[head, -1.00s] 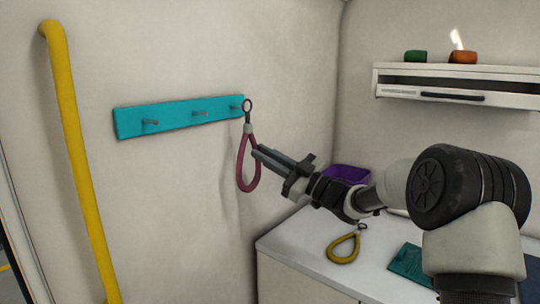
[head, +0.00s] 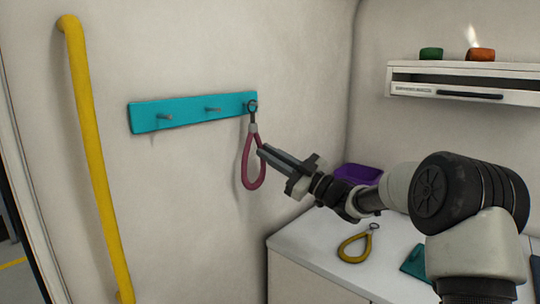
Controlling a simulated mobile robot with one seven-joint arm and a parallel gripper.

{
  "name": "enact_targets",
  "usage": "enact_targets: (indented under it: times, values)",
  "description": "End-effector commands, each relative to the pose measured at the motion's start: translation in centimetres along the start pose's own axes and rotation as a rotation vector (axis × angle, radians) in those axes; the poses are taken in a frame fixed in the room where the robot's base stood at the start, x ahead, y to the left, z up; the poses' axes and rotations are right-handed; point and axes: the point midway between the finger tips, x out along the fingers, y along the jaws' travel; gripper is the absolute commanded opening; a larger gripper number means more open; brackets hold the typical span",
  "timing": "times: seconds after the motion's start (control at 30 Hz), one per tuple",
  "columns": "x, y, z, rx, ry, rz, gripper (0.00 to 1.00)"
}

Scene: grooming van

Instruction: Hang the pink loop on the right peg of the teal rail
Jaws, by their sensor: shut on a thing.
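The teal rail (head: 190,112) is fixed to the wall, with two bare grey pegs showing at its left and middle. The pink loop (head: 247,172) hangs upright with its dark metal ring (head: 252,105) at the top, in front of the rail's right end. The ring overlaps the right peg in this view. I cannot tell whether it is around the peg or only in front of it. My gripper (head: 262,151) is shut on the right side of the pink loop, below the rail.
A yellow grab bar (head: 92,160) runs down the wall at left. The white counter (head: 315,246) at lower right bears a yellow loop (head: 355,247), a purple bin (head: 357,175) and a teal cloth (head: 414,263). A white shelf unit (head: 455,72) holds green and orange items.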

Motion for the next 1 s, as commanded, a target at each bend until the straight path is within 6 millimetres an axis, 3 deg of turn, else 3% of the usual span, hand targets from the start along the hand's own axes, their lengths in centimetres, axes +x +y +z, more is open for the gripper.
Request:
enact_targets:
  times: [0.27,0.3,0.4,0.77,1.0]
  values:
    - [0.0,0.0,0.0,0.000,0.000,0.000,0.00]
    - [0.0,0.0,0.0,0.000,0.000,0.000,0.17]
    - [0.0,0.0,0.0,0.000,0.000,0.000,0.34]
    - [-0.4,0.0,0.0,0.000,-0.001,0.001,0.34]
    - [-4.5,0.1,0.1,0.000,-0.004,0.003,0.34]
